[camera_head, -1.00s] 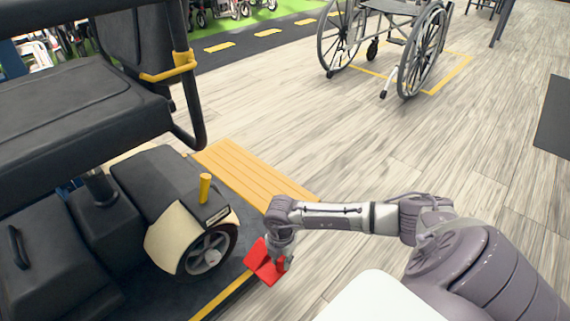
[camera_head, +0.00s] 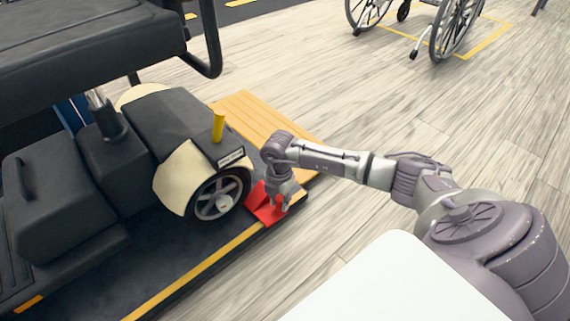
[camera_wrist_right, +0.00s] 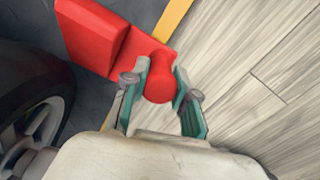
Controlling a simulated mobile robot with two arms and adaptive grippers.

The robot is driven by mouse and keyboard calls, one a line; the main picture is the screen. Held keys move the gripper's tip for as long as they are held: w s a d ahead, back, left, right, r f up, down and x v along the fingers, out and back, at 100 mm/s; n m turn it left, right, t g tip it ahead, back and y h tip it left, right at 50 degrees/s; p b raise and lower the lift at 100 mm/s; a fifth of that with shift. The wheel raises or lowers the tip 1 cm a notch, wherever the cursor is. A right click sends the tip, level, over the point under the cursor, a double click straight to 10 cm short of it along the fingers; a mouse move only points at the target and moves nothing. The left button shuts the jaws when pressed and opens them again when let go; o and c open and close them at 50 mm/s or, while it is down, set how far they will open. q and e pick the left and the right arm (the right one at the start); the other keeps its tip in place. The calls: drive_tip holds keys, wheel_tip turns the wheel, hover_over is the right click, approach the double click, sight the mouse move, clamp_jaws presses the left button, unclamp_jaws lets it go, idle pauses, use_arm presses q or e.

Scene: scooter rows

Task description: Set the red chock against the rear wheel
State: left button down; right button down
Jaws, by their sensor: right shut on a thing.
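The red chock (camera_head: 264,204) is at the near right side of the scooter's rear wheel (camera_head: 217,197), over the dark platform near its yellow edge line. My right gripper (camera_head: 279,201) is shut on the chock's knob. In the right wrist view the gripper (camera_wrist_right: 161,85) has the round red knob between its fingers, and the chock's wedge (camera_wrist_right: 92,36) extends to the upper left. The dark tyre (camera_wrist_right: 30,85) shows at the left of that view, with a gap to the wedge. Whether the chock touches the wheel or rests on the platform I cannot tell. My left gripper is not in view.
The dark platform (camera_head: 200,253) has a yellow line along its edge. An orange ramp board (camera_head: 262,118) lies behind the wheel. A yellow lever (camera_head: 218,126) stands on the scooter's rear cover. A wheelchair (camera_head: 450,30) stands at the back right. Wooden floor between is clear.

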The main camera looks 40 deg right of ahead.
drive_tip(key=shift+w+a+f+b, duration=0.1)
drive_tip(key=shift+w+f+b, duration=0.05)
drive_tip(key=shift+w+b, duration=0.7)
drive_tip(key=shift+w+a+f+b, duration=0.1)
drive_tip(key=shift+w+b, duration=0.75)
drive_tip(key=shift+a+r+p, duration=0.1)
drive_tip(key=shift+r+p, duration=0.1)
drive_tip(key=shift+p, duration=0.2)
drive_tip(key=shift+a+f, duration=0.15)
drive_tip(key=shift+f+p, duration=0.1)
drive_tip(key=shift+p, duration=0.25)
drive_tip(key=shift+a+p, duration=0.95)
drive_tip(key=shift+p, duration=0.05)
drive_tip(key=shift+p, duration=0.35)
idle(0.4)
drive_tip(key=c, duration=0.8)
unclamp_jaws()
drive_tip(key=shift+d, duration=0.1)
